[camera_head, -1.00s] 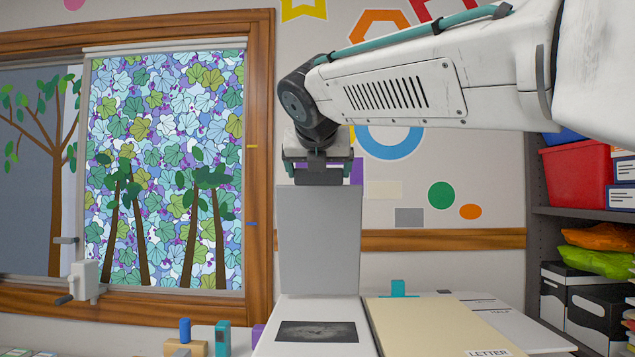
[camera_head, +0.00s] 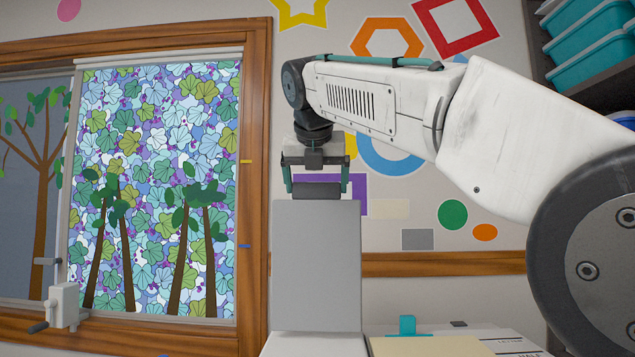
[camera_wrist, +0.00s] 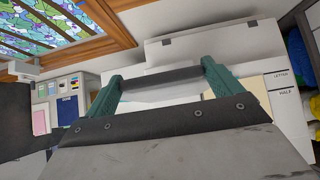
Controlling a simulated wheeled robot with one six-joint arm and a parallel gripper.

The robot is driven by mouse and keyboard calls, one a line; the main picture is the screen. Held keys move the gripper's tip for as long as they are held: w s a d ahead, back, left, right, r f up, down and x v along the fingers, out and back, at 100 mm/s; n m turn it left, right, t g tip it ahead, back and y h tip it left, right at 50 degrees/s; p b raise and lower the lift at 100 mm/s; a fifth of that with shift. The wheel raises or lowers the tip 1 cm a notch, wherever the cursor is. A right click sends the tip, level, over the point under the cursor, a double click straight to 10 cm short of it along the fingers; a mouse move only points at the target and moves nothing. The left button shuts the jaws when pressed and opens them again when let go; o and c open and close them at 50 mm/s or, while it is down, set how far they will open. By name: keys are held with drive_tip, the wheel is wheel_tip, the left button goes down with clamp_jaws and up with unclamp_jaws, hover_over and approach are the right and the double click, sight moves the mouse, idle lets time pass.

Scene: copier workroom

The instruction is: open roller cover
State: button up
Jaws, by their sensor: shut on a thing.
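A tall flat grey panel (camera_head: 316,265) stands upright at the middle of the head view, below my gripper; I cannot tell for sure whether it is the roller cover. My gripper (camera_head: 316,188) is at its top edge, pointing down. Its two teal fingers are spread wide and shut on the ends of a dark cylindrical bar (camera_head: 317,191). In the wrist view the bar (camera_wrist: 160,77) spans between the fingertips. The bar sits just above the panel's top edge; whether they touch is unclear. A long pale panel (camera_wrist: 215,38) lies beyond the bar in the wrist view.
A white machine top with a cream sheet (camera_head: 425,346) and a teal tab (camera_head: 407,325) lies at the lower right. A patterned window (camera_head: 160,190) with a crank (camera_head: 62,305) is at left. Shelved teal bins (camera_head: 590,50) are at upper right.

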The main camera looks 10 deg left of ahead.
drive_tip(key=o, duration=1.1)
drive_tip(key=a+v, duration=0.1)
drive_tip(key=v, duration=0.6)
drive_tip(key=shift+s+d+r, duration=0.25)
drive_tip(key=shift+d+r, duration=0.05)
drive_tip(key=shift+d, duration=0.2)
